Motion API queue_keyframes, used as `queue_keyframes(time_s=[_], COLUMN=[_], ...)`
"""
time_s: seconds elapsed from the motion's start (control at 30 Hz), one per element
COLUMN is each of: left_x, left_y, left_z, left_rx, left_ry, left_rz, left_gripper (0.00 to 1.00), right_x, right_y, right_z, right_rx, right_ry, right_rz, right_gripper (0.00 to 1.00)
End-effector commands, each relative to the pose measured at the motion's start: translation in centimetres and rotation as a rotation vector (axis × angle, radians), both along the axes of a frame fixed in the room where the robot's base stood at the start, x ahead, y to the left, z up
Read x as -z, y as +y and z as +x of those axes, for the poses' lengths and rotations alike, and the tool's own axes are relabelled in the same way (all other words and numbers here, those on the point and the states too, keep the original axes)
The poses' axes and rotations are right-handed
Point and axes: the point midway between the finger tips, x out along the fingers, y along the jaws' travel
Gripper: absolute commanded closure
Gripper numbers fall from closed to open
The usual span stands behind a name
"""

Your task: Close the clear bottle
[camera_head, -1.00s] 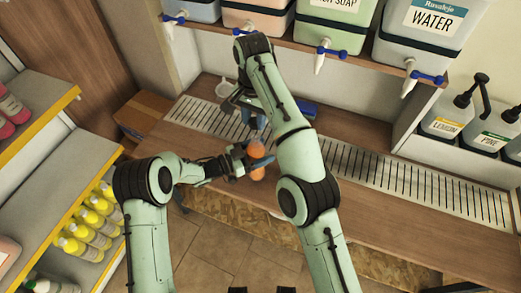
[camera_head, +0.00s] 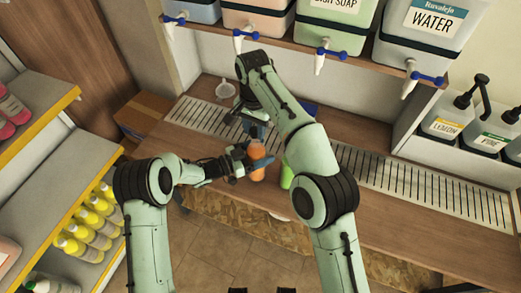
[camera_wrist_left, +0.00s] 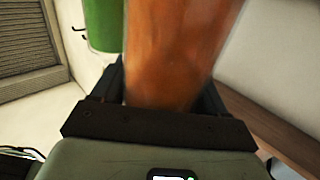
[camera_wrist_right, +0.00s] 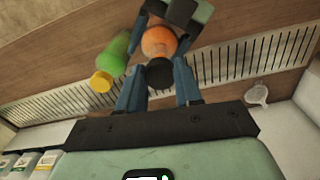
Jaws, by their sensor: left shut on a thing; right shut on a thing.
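An orange-coloured bottle (camera_head: 257,172) stands near the front edge of the wooden counter. My left gripper (camera_head: 248,162) is shut around its body; the bottle fills the left wrist view (camera_wrist_left: 172,50). My right gripper (camera_head: 257,132) is over the bottle's top. In the right wrist view it is shut on a black cap (camera_wrist_right: 160,75), lined up with the orange bottle (camera_wrist_right: 158,40). I cannot tell whether the cap touches the neck. I cannot tell whether this orange bottle is the clear one.
A green bottle (camera_head: 287,172) with a yellow cap (camera_wrist_right: 101,82) stands close beside, to the right in the head view. A white funnel-like cup (camera_head: 226,88) is at the back left. Dispensers with taps (camera_head: 320,60) hang above a metal drain grate (camera_head: 420,184).

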Motion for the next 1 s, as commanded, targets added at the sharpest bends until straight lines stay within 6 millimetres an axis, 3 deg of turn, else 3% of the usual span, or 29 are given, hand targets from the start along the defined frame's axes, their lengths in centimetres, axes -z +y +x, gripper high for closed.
queue_keyframes(time_s=[0.57,1.0], left_x=[-0.2,-0.2], left_y=[0.0,0.0], left_z=[0.0,0.0], left_rx=[0.001,0.001], left_ry=[-0.004,-0.004], left_rz=[-0.003,-0.003], left_gripper=[1.0,1.0], right_x=[0.0,1.8], right_y=[0.0,0.0], right_z=[-0.1,-0.1], right_rx=[0.0,0.0], right_ry=[-0.005,-0.006], right_rz=[0.008,0.008], right_gripper=[0.93,0.93])
